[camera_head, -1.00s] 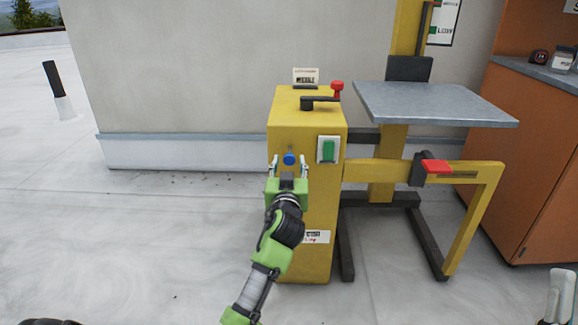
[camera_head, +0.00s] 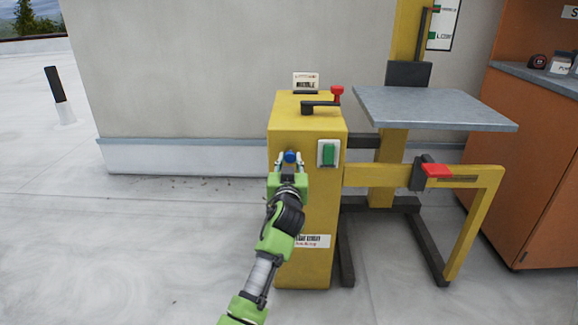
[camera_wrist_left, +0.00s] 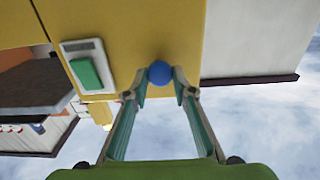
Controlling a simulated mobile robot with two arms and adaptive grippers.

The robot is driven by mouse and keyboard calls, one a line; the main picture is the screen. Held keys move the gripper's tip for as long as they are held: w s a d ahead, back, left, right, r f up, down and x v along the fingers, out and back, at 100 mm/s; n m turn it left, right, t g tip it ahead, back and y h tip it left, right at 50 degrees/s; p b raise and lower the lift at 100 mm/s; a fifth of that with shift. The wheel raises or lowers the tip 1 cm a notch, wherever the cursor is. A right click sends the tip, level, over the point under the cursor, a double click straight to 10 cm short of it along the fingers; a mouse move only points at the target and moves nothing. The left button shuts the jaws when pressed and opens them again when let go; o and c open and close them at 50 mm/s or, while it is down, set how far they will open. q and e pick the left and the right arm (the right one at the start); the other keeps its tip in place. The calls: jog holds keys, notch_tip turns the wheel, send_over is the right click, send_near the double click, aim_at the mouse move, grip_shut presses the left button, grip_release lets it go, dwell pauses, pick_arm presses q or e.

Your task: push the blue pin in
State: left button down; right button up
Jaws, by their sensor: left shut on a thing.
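The blue pin (camera_head: 290,156) is a round knob on the front face of the yellow cabinet (camera_head: 310,215), left of the green switch (camera_head: 328,154). My left gripper (camera_head: 290,160) reaches it from the front, with one finger on each side. In the left wrist view the blue pin (camera_wrist_left: 160,73) sits between the fingertips of my left gripper (camera_wrist_left: 160,80), which are shut on it. How far the pin stands out of the cabinet cannot be told. My right gripper does not show in these views.
A red-knobbed crank (camera_head: 322,102) sits on top of the cabinet. To the right are a grey platform (camera_head: 435,106), a yellow frame with a red pedal (camera_head: 437,171), and an orange counter (camera_head: 540,165).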

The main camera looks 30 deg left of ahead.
pick_arm(q)
jog(key=c, duration=2)
grip_release()
jog(key=shift+a+r, duration=0.1)
jog(key=shift+r, duration=0.2)
jog(key=shift+c, duration=0.2)
jog(key=o, duration=0.3)
jog(key=shift+w+f, duration=0.1)
jog(key=shift+w, duration=0.05)
jog(key=shift+o, duration=0.2)
jog(key=shift+w+f, duration=0.1)
jog(key=shift+f, duration=0.05)
jog(key=shift+s+d+f, duration=0.1)
jog(key=shift+s+d, duration=0.15)
jog(key=shift+s, duration=0.1)
jog(key=v, duration=1.1)
jog(key=shift+s, duration=0.1)
